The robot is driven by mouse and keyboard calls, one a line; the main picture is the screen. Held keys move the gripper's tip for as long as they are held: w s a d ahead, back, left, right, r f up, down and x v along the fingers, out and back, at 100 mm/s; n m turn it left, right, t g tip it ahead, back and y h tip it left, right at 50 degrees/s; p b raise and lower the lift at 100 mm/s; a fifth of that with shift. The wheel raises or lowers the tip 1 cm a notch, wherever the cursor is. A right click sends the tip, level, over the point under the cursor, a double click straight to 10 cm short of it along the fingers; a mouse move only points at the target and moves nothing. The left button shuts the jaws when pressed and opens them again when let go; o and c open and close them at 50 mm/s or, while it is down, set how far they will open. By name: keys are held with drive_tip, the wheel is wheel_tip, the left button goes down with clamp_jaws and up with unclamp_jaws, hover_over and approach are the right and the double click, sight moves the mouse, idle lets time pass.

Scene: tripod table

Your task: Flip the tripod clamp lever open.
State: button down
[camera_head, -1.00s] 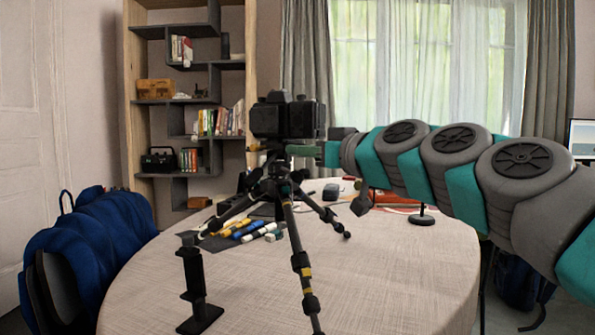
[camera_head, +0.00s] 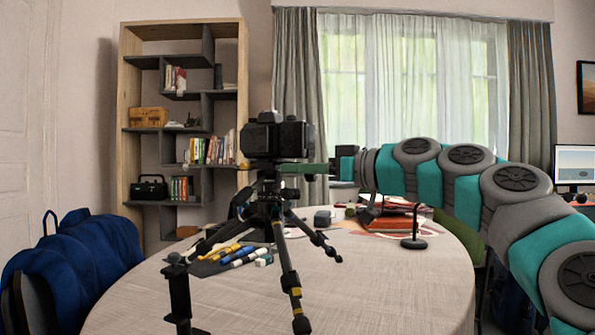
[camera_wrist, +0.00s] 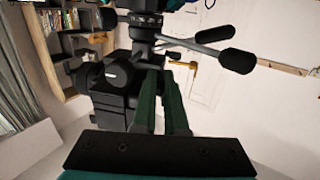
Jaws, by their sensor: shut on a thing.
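The black tripod (camera_head: 268,210) stands on the round table with a black camera (camera_head: 277,137) mounted on its head. My gripper (camera_head: 285,168) reaches in from the right, level with the tripod head just below the camera. In the wrist view its green fingers (camera_wrist: 159,85) are close together at the tripod head, with the camera body (camera_wrist: 110,95) to their left. The fingers are shut on a small part there, apparently the clamp lever, which is mostly hidden by the fingertips. Dark rods with black ends (camera_wrist: 238,61) extend to the right of the head.
A bookshelf (camera_head: 130,85) and curtained window stand behind.

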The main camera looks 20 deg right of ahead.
drive_tip(key=shift+r, duration=0.1)
drive_tip(key=c, duration=1)
unclamp_jaws()
drive_tip(key=shift+o, duration=0.2)
